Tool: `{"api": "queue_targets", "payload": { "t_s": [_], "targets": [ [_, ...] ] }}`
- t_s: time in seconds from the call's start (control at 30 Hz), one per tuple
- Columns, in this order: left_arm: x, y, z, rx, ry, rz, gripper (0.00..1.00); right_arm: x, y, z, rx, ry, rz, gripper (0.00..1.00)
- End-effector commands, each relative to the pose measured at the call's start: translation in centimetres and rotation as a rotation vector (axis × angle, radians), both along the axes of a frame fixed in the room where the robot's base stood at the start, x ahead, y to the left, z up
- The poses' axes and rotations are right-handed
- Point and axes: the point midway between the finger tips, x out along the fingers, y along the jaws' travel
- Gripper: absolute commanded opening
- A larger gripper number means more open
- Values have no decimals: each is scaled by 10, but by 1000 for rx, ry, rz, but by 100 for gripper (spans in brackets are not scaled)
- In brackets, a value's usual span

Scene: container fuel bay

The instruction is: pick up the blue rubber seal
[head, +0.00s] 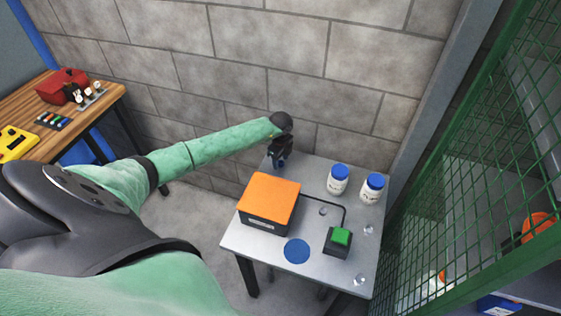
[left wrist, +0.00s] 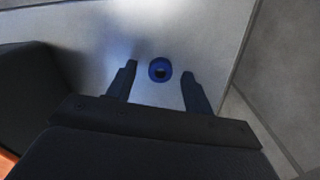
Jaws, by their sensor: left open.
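The blue rubber seal (left wrist: 153,70) is a small blue ring with a dark centre, lying on the grey metal table. In the left wrist view it lies between and slightly beyond the fingertips of my left gripper (left wrist: 158,72), with a gap on both sides. The gripper is open and holds nothing. In the head view my left gripper (head: 279,160) points down at the far left corner of the table (head: 315,225); I cannot clearly make out the seal there. My right gripper is not in view.
On the table stand an orange-topped box (head: 270,200), two blue-lidded white bottles (head: 338,182) (head: 372,190), a green button box (head: 339,240) with a cable, a flat blue disc (head: 297,251) and small clear pieces. A block wall rises behind; green mesh (head: 470,150) stands right.

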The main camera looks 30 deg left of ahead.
Motion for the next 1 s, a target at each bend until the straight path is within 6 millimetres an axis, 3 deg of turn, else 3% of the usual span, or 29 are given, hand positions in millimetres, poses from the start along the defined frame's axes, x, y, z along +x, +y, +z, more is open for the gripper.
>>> {"api": "queue_targets", "payload": {
  "t_s": [0.37, 0.6, 1.0],
  "targets": [
    [0, 0, -6, 0, 0, 0, 50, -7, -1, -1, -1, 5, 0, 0],
    [0, 0, -6, 0, 0, 0, 4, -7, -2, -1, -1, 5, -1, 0],
    [0, 0, -5, 0, -1, -1, 4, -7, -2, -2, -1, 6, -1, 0]
  ]
}}
